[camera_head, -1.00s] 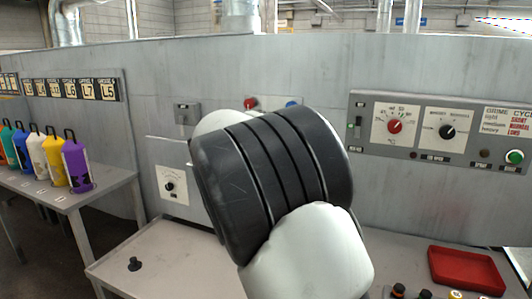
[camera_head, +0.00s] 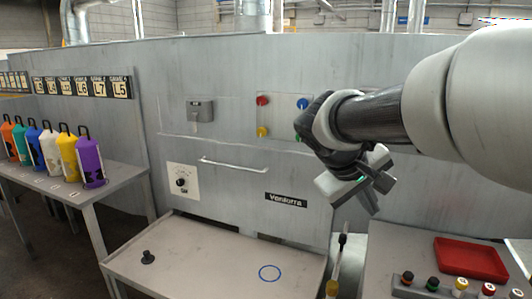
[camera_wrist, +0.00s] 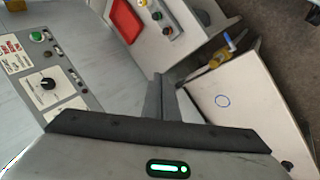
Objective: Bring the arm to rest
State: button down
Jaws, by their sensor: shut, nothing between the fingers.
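My arm reaches in from the right side of the head view, in front of the grey panel wall. My gripper (camera_head: 372,208) hangs at its end, tilted downward, above the gap between two tables. In the wrist view the dark fingers of my gripper (camera_wrist: 160,82) are together with nothing between them. My gripper touches nothing that I can see. My arm hides part of the wall and the control panel.
A table with a blue ring (camera_head: 270,273) and a black knob (camera_head: 147,257) stands below left. A red tray (camera_head: 470,259) and several small capped items are at the lower right. Several coloured bottles (camera_head: 88,163) stand on the left table (camera_head: 115,180).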

jog(key=s+a+f+m+y, duration=0.2)
jog(key=s+a+f+y, duration=0.15)
jog(key=s, duration=0.55)
jog(key=s+a+f+m+y, duration=0.1)
jog(key=s+a+f+y, duration=0.2)
jog(key=s, duration=0.7)
notch_tip(320, 180, up, 19)
jog(key=p, duration=1.8)
jog(key=shift+w+a+t, duration=0.15)
jog(key=shift+a+t, duration=0.25)
jog(key=shift+a, duration=0.05)
jog(key=shift+r, duration=0.1)
